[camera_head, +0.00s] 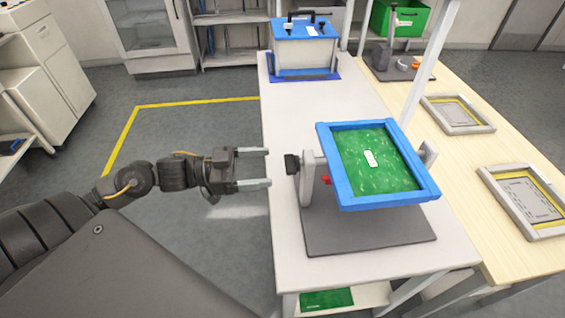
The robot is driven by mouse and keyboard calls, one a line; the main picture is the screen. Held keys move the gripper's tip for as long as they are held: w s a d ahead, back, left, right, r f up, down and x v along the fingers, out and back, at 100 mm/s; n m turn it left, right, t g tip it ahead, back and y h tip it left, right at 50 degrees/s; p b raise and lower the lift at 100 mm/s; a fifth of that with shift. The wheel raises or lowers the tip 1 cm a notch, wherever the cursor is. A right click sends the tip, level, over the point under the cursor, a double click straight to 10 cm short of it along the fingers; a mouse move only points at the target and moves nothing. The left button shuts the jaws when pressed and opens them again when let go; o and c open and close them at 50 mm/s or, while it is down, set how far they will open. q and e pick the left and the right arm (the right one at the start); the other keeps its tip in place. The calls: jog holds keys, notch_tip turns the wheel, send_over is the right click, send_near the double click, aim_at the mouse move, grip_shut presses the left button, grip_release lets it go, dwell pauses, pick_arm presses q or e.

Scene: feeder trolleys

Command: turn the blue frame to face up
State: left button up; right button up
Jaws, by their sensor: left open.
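The blue frame (389,203) holds a green board (372,160) with a small white label. It sits tilted between the two uprights of a stand with a dark grey base (350,235) on the white table. A black knob (292,164) sticks out at the left side of the stand, and a small red part (326,180) shows beside the left upright. My left gripper (268,168) is open and empty, left of the knob, with its fingers pointing right at it and apart from it. My right gripper is not in view.
A blue-lidded box (305,55) stands at the far end of the white table (285,120). The white table between box and stand is clear.

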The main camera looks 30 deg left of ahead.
pick_arm(q)
jog(key=x, duration=0.5)
jog(key=shift+w+d+p, duration=0.25)
jog(key=shift+d+p, duration=0.05)
jog(key=shift+p, duration=0.1)
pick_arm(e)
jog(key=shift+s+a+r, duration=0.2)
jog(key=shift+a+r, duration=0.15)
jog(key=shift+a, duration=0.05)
